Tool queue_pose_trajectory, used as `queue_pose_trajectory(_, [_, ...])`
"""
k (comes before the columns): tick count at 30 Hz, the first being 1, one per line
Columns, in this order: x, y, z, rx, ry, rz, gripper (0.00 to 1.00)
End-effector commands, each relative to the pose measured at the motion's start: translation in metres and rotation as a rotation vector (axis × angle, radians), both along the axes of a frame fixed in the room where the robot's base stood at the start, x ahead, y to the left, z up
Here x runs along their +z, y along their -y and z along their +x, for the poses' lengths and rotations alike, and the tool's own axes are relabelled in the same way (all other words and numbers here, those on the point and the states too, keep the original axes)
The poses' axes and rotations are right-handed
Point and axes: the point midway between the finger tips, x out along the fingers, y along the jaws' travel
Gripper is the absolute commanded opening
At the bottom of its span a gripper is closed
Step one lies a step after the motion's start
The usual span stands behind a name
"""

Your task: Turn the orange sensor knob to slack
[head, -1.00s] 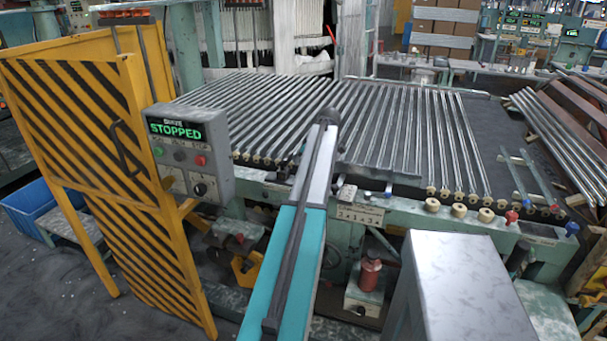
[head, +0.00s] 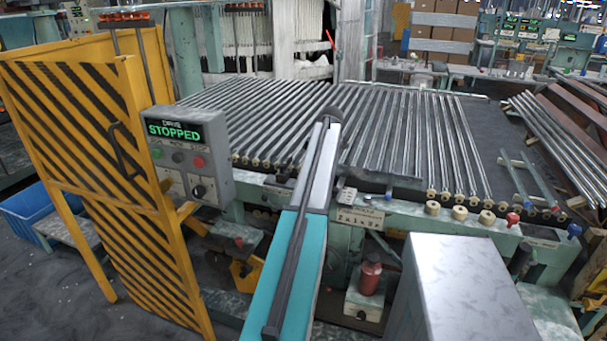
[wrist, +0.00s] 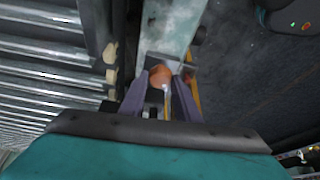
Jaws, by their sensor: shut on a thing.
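In the wrist view the orange sensor knob (wrist: 160,75) sits at the end of a pale green beam (wrist: 172,28). My gripper (wrist: 161,84) has one finger on each side of the knob and is shut on it. A thin light pointer or rod shows just below the knob. I cannot read any slack marking or the knob's angle. In the head view my arm reaches over the front of the machine and hides both my gripper and the knob.
A grey control box (head: 190,165) reading STOPPED stands left of my arm, beside a striped yellow gate (head: 80,90). A grey metal cabinet (head: 450,275) stands close on the right.

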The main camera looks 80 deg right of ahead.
Motion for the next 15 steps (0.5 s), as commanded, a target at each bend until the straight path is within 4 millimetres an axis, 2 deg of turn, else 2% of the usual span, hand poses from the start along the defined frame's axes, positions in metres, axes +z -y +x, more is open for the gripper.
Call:
queue_pose_trajectory(1, [-0.0009,-0.0004,-0.0049,-0.005,-0.008,0.002,0.33])
queue_pose_trajectory(3, [-0.0008,-0.0004,-0.0046,-0.005,-0.007,0.002,0.44])
queue_pose_trajectory(4, [-0.0008,-0.0002,-0.0042,-0.004,-0.006,0.001,0.47])
queue_pose_trajectory(15, [0.0013,0.0002,-0.0020,-0.002,-0.003,0.000,0.47])
